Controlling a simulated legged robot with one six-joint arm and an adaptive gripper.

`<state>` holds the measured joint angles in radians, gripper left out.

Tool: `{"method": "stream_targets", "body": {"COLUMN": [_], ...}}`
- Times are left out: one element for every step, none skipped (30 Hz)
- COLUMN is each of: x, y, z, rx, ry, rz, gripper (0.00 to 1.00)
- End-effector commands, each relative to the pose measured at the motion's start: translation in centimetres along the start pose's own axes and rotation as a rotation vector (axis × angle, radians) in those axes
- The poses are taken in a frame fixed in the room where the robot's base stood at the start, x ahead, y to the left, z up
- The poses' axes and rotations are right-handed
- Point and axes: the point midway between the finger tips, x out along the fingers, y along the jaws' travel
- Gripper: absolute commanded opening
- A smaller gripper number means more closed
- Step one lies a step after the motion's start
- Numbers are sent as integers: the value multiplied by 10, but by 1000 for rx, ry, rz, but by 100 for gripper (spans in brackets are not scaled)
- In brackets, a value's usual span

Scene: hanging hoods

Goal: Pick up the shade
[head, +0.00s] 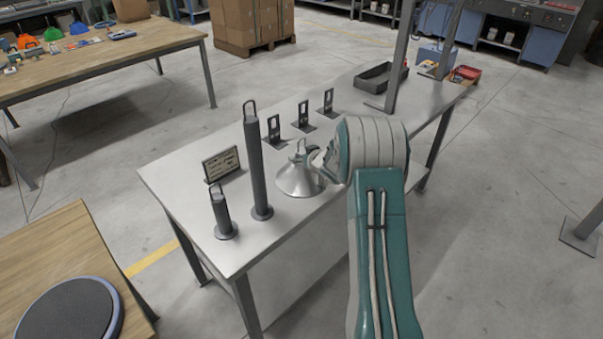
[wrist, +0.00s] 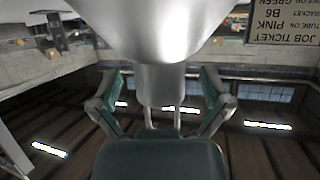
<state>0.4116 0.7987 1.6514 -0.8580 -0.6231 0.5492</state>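The shade (head: 297,181) is a silver metal cone with a narrow neck and a loop on top. It stands upright on the grey metal table (head: 190,178). My gripper (head: 318,160) is at its upper right side in the head view, near the neck and loop. The wrist view is upside down and shows the shade (wrist: 160,25) close up, with its neck between the fingers of my gripper (wrist: 160,75). The fingers are spread, with gaps visible on both sides of the neck. The exact finger contact is hidden in the head view.
A tall dark tube (head: 257,165) and a short dark tube (head: 221,213) stand left of the shade. Several black brackets (head: 303,117) stand behind it. A job ticket sign (head: 221,164) is at the back left. A black tray (head: 375,77) lies farther along the table.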

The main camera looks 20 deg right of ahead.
Motion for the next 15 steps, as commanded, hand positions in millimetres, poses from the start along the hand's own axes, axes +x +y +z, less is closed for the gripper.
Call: {"method": "stream_targets", "body": {"x": [0, 0, 0, 0, 0, 0, 0, 0, 0, 0, 0, 0, 0, 0, 0], "y": [0, 0, 0, 0, 0, 0, 0, 0, 0, 0, 0, 0, 0, 0, 0], "z": [0, 0, 0, 0, 0, 0, 0, 0, 0, 0, 0, 0, 0, 0, 0], "rx": [0, 0, 0, 0, 0, 0, 0, 0, 0, 0, 0, 0, 0, 0, 0], "ry": [0, 0, 0, 0, 0, 0, 0, 0, 1, 0, 0, 0, 0, 0, 0], "rz": [0, 0, 0, 0, 0, 0, 0, 0, 0, 0, 0, 0, 0, 0, 0], "gripper": [71, 58, 40, 27, 13, 0, 0, 0, 0, 0, 0, 0, 0, 0, 0]}}
